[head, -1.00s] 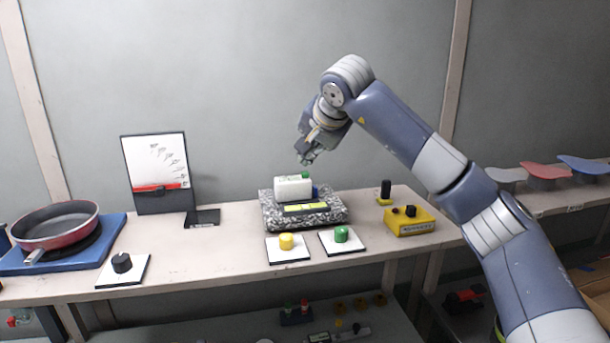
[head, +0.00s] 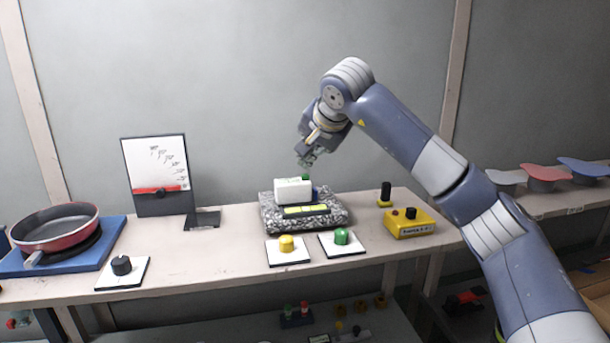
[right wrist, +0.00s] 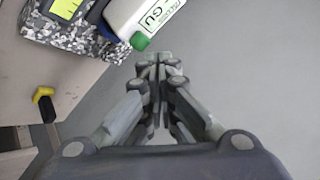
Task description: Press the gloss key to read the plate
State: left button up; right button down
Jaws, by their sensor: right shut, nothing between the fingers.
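A white meter box (head: 293,190) lies on a speckled granite block (head: 270,219) on the bench. A green key (head: 306,177) sits at its far end. In the right wrist view the box (right wrist: 150,12) bears a label ending in "GU", and the green key (right wrist: 139,41) is at its near end. My right gripper (head: 306,164) is shut and empty, just above the green key in the head view. In the right wrist view its fingertips (right wrist: 157,62) are right beside the key; contact cannot be told. The left gripper is out of view.
A yellow button (head: 286,243) and a green button (head: 341,236) on white pads stand in front of the block. A yellow box (head: 408,224) is to the right. A red pan (head: 55,228), a black knob (head: 121,265) and a chart stand (head: 158,170) are to the left.

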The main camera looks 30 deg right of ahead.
jog(key=shift+f, duration=0.4)
jog(key=shift+f+b, duration=0.35)
jog(key=shift+f, duration=0.25)
dwell(0.9)
jog(key=shift+r+p, duration=1)
notch_tip(320, 180, up, 5)
jog(key=p, duration=0.4)
jog(key=shift+r+p, duration=0.1)
jog(key=shift+p, duration=0.25)
